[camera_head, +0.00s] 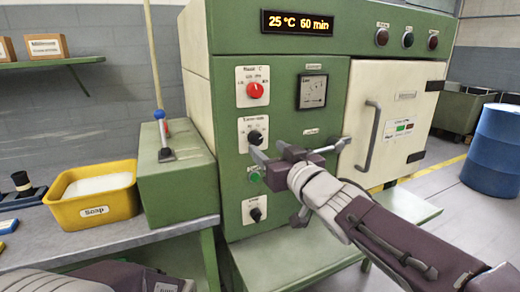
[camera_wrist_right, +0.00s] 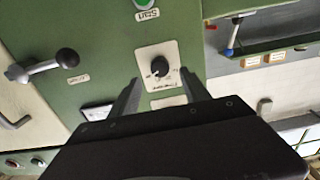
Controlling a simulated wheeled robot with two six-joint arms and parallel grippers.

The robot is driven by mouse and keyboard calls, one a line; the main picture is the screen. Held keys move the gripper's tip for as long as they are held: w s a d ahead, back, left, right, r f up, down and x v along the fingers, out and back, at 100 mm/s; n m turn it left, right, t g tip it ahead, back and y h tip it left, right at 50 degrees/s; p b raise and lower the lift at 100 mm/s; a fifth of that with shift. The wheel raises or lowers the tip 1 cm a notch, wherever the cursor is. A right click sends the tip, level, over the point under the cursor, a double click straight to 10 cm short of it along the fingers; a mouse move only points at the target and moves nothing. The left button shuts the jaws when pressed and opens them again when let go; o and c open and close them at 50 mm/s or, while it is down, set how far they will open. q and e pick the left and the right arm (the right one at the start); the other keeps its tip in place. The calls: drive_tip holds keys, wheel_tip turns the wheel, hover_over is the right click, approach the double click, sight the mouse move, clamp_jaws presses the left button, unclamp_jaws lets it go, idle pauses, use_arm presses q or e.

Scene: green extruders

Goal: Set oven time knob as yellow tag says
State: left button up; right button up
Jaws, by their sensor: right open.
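The green oven (camera_head: 225,60) has a display (camera_head: 297,23) reading 25 °C 60 min. On its front, a black knob (camera_head: 255,137) sits on the middle white plate, which seems to be the timer. My right gripper (camera_head: 268,154) is open in front of the panel, just below and right of that knob. In the right wrist view, the inverted picture shows the black knob (camera_wrist_right: 159,67) beyond and between the open fingers (camera_wrist_right: 160,84); they look apart from it. The knob's exact pointer setting is too small to read. I see no yellow tag. My left gripper is out of view.
A red knob (camera_head: 255,90) is above, a green start button (camera_head: 255,175) and another black knob (camera_head: 256,214) below. A gauge (camera_head: 312,90) and a ball-ended lever (camera_wrist_right: 67,58) are close by. A yellow soap bin (camera_head: 95,196) stands left; a blue barrel (camera_head: 493,150) stands right.

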sight(258, 141)
drive_tip(key=x, duration=0.5)
drive_tip(key=shift+w+a, duration=0.15)
drive_tip(key=shift+w, duration=0.2)
clamp_jaws()
